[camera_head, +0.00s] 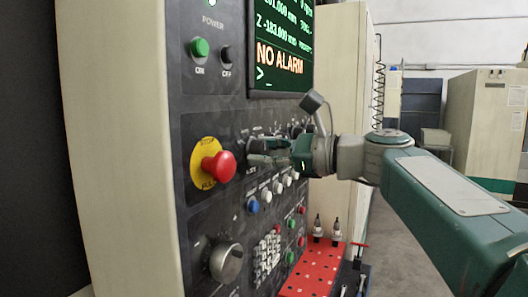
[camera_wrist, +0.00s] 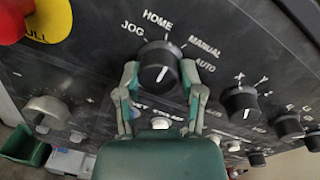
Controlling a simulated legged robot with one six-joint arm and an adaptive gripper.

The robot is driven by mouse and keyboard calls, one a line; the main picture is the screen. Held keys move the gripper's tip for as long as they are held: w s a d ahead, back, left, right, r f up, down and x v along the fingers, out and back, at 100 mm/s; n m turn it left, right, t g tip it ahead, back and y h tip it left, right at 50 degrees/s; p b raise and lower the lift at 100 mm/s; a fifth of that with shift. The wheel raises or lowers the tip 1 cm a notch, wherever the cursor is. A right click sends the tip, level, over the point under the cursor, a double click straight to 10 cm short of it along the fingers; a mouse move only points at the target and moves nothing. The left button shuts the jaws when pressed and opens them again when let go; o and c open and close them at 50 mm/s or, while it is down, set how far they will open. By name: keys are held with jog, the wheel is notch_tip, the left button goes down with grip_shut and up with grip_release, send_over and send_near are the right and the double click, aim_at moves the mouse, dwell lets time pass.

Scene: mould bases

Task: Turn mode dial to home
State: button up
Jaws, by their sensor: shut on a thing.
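The mode dial (camera_wrist: 157,60) is a black round knob on the dark panel in the wrist view, with JOG, HOME, MANUAL and AUTO printed around its upper side. A short white mark on its face slants from lower left to upper right, roughly in line with MANUAL; it does not line up with HOME. My gripper (camera_wrist: 160,78) has one finger on each side of the dial and is shut on it. In the head view my gripper (camera_head: 268,152) is at the panel, and its fingers hide most of the dial.
A red stop button (camera_head: 218,166) on a yellow disc is just left of my gripper. Further black knobs (camera_wrist: 241,102) lie to the right of the dial. A silver knob (camera_head: 226,261) and coloured buttons sit below. The screen (camera_head: 281,45) reads NO ALARM.

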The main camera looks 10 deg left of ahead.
jog(key=shift+n, duration=1.5)
jog(key=o, duration=1.1)
jog(key=shift+a, duration=0.15)
jog(key=shift+o, duration=0.2)
jog(key=v, duration=1.2)
jog(key=shift+r, duration=0.15)
